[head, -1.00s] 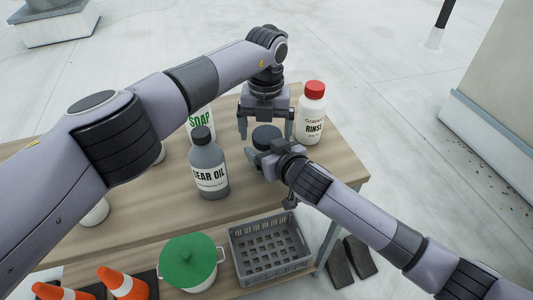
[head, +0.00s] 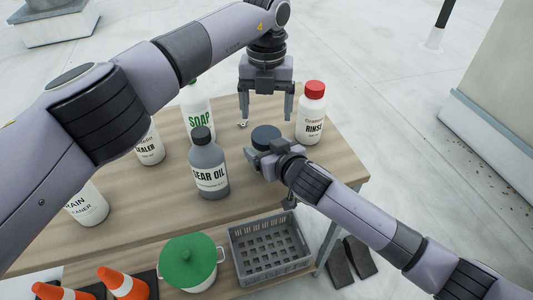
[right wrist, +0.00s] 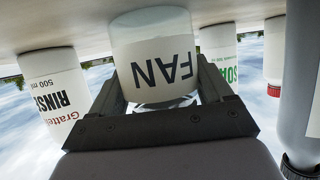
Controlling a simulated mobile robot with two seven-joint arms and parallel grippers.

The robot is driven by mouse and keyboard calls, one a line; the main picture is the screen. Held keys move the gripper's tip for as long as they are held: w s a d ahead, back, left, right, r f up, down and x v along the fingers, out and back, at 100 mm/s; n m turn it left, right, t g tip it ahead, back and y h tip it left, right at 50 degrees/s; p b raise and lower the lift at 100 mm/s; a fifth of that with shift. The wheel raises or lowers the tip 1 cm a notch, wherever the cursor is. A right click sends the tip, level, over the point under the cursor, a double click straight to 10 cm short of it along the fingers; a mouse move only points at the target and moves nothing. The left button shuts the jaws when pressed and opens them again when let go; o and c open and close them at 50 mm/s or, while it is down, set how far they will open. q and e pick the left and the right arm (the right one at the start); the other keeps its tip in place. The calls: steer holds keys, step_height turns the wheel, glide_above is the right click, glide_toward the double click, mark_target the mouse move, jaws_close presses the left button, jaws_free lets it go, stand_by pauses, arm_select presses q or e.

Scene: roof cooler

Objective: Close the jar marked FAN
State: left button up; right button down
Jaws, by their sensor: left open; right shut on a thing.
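The jar marked FAN (right wrist: 155,50) is white and shows upside down in the right wrist view, between the two fingers of my right gripper (right wrist: 162,85). In the head view my right gripper (head: 264,152) hides most of the jar. A dark round lid (head: 266,134) shows there on top, level as far as I can see; how tightly it sits cannot be told. My left gripper (head: 266,119) is open, pointing down above and behind the lid, with its fingers apart and nothing between them.
A RINSE bottle with red cap (head: 311,115) stands close right; a grey GEAR OIL bottle (head: 208,165) and a SOAP bottle (head: 198,108) stand left. More white bottles (head: 150,147) are further left. A grey crate (head: 236,258) and green-lidded pot (head: 190,262) sit lower. The tabletop's front right is clear.

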mark_target(267, 135)
arm_select(q)
steer(key=shift+r, duration=0.8)
steer(key=shift+f, duration=4.05)
steer(key=c, duration=0.9)
steer(key=o, duration=1.2)
steer(key=shift+c, duration=0.2)
steer(key=shift+r, duration=0.1)
steer(key=shift+r, duration=2.2)
